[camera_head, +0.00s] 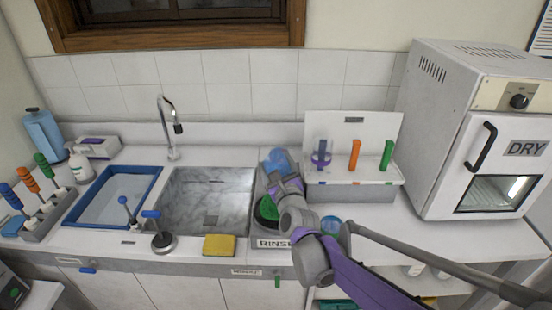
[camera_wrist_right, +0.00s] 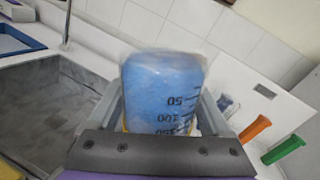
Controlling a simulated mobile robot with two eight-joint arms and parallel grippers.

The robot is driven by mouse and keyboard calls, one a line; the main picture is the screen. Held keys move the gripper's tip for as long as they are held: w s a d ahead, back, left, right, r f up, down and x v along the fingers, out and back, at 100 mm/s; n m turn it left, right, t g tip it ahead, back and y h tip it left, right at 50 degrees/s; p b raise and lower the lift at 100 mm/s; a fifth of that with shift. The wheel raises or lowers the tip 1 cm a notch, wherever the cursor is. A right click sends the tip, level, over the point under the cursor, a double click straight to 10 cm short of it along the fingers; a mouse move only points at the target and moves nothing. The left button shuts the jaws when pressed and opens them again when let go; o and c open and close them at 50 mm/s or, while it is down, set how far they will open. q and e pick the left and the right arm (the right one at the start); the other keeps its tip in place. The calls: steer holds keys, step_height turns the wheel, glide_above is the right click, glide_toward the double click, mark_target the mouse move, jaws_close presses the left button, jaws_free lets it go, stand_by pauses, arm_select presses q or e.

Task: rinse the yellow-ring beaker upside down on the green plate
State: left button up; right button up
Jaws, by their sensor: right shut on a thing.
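The yellow-ring beaker is a clear vessel with blue inside and black scale marks. In the right wrist view the beaker (camera_wrist_right: 165,90) stands between the fingers, its flat closed end up and a bit of yellow low at its sides. In the head view the beaker (camera_head: 280,160) shows at the far end of my right gripper (camera_head: 275,185), which is shut on it. The green plate (camera_head: 267,208) lies at the rinse station, partly hidden by my right arm. The gap between beaker and plate cannot be judged. My left gripper is not in view.
The RINSE label (camera_head: 273,243) is at the counter front. A sink (camera_head: 207,200) with a faucet (camera_head: 172,130) and a yellow sponge (camera_head: 219,244) are to the left. A white rack (camera_head: 350,170) with coloured pieces stands right, beside the DRY oven (camera_head: 470,130).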

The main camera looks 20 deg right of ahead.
steer(key=m, duration=0.1)
steer(key=m+p, duration=0.2)
steer(key=shift+w+r, duration=0.35)
steer(key=shift+f+m, duration=0.2)
steer(key=shift+m, duration=0.4)
step_height(320, 180, down, 4)
steer(key=shift+f, duration=0.15)
steer(key=shift+s+f, duration=0.3)
steer(key=shift+f, duration=0.4)
steer(key=shift+w+f, duration=0.2)
steer(key=shift+f, duration=0.25)
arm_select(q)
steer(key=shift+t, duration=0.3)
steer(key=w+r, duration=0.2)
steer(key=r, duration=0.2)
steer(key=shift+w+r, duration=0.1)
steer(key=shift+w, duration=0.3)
arm_select(e)
steer(key=shift+s, duration=0.1)
